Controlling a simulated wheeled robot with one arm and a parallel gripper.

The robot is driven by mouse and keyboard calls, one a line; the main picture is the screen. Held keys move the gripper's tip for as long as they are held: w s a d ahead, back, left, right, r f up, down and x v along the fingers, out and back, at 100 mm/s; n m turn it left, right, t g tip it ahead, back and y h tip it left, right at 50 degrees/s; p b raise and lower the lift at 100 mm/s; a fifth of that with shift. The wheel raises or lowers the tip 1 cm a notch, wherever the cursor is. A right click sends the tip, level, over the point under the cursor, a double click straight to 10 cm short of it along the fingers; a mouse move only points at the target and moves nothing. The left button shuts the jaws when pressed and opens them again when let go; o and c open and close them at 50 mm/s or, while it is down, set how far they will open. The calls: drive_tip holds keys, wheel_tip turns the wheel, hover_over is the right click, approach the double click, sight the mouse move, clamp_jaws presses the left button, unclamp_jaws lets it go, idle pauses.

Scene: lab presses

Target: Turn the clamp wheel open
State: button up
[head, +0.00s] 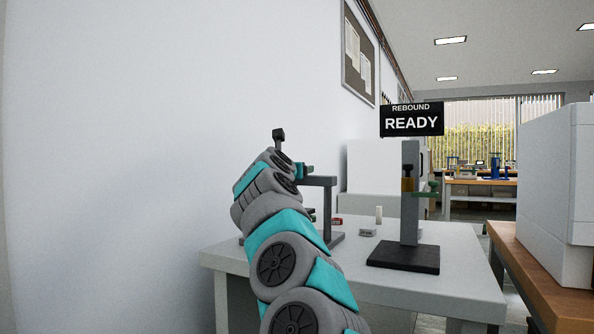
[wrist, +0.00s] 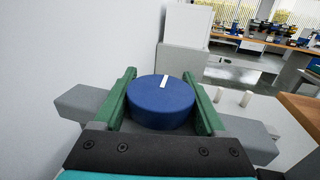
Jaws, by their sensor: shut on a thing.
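The clamp wheel (wrist: 160,103) is a round blue knob with a white mark on its top, in the middle of the wrist view. The white mark points away from me, close to straight ahead. My gripper (wrist: 162,92) has its two green fingers on the left and right sides of the wheel, shut on it. Grey parts of the clamp frame (wrist: 85,101) stick out on both sides beneath the fingers. In the head view my arm hides the wheel, and part of the dark grey frame (head: 319,182) shows just right of my gripper.
A dark stand (head: 409,205) with a sign reading "REBOUND READY" (head: 411,120) stands on the white table (head: 455,280), right of my arm. A white wall (head: 120,150) is close on the left. A wooden bench (head: 540,270) with a large white box is at the right.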

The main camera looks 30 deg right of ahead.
drive_tip(key=o, duration=1.3)
drive_tip(key=shift+s+a+f+b, duration=0.15)
drive_tip(key=shift+s+a+b, duration=0.3)
drive_tip(key=shift+s+b, duration=0.1)
drive_tip(key=b+v, duration=0.2)
drive_tip(key=v, duration=0.4)
drive_tip(key=shift+s+a, duration=0.1)
drive_tip(key=shift+s, duration=0.05)
